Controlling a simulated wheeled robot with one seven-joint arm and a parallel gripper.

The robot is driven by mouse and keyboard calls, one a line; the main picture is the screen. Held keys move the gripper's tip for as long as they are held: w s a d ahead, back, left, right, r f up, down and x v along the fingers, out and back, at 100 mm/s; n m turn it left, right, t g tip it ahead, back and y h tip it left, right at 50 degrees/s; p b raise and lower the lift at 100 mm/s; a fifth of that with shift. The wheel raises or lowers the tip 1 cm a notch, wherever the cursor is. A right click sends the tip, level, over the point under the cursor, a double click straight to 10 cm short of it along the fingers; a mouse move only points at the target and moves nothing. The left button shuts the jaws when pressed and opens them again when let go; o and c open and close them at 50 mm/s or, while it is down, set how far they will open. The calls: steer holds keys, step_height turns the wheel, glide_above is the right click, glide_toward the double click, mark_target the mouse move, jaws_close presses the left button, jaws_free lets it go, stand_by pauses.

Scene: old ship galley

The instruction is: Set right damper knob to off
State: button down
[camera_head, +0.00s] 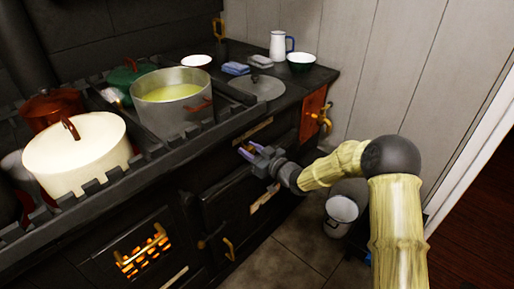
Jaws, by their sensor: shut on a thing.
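My gripper (254,153) is at the front of the black stove, below the edge of its top. Its fingers are shut on a small brass knob (246,148) on the stove front, which I take to be the right damper knob. The fingers hide most of the knob, so its setting cannot be read. My arm reaches in from the right.
A pot of yellow-green liquid (174,94), a cream lidded pot (78,152) and other pots stand behind the stove's raised rail. A brass tap (324,117) juts from a red panel at right. A white bucket (341,214) stands on the floor. Fire glows behind the grate (142,254).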

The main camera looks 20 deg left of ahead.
steer(key=c, duration=1.1)
jaws_free()
steer(key=shift+s+a+f, duration=0.1)
steer(key=shift+s+a, duration=0.15)
steer(key=shift+s, duration=0.3)
steer(key=shift+o, duration=0.3)
steer(key=shift+w, duration=0.15)
steer(key=shift+w+d, duration=0.1)
steer(key=shift+d, duration=0.05)
steer(key=shift+d, duration=0.5)
steer(key=p+v, duration=0.2)
steer(key=v, duration=1.4)
steer(key=shift+s+d, duration=0.2)
steer(key=shift+s, duration=0.05)
